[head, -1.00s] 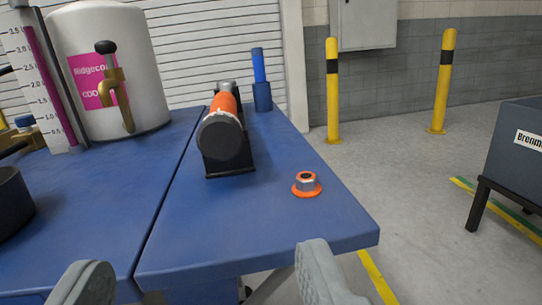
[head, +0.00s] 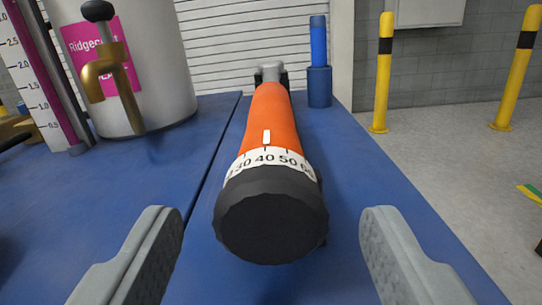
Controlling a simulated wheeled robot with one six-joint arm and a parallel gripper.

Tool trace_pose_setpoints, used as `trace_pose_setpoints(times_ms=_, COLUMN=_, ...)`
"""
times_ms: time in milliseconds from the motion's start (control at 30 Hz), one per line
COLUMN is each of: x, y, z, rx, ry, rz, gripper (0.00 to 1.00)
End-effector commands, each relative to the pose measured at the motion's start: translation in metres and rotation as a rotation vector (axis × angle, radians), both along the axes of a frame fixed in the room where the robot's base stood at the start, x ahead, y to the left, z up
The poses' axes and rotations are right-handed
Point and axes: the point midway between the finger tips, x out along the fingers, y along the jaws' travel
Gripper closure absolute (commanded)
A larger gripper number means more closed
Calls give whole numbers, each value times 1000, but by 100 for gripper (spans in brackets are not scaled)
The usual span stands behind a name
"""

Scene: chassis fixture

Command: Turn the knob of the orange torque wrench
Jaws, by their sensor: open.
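The orange torque wrench (head: 270,115) lies on the blue table, pointing away from me. Its black faceted knob (head: 271,222) faces me in the lower middle of the picture. A white scale ring (head: 266,160) behind the knob shows 30, 40, 50 and 60, with a white mark on the orange body above, near the 40. My gripper (head: 272,225) is open, with one grey finger to the left of the knob and one to the right. Gaps show between both fingers and the knob. The wrench's cradle is mostly hidden beneath it.
A blue cylinder in a holder (head: 319,62) stands behind the wrench to the right. A white tank (head: 150,75) with a brass tap (head: 112,78) and a scale board (head: 42,75) stand at the left. Blue table top (head: 385,190) is clear right of the wrench.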

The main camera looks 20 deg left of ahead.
Motion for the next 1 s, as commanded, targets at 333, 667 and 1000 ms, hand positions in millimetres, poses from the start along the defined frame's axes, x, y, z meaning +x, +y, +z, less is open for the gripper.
trace_pose_setpoints(times_ms=333, x=23, y=7, z=0, rx=0, ry=0, rz=0, gripper=39)
trace_pose_setpoints(times_ms=667, x=23, y=7, z=0, rx=0, ry=0, rz=0, gripper=56)
trace_pose_setpoints(times_ms=1000, x=23, y=7, z=0, rx=-29, ry=-9, rz=0, gripper=83)
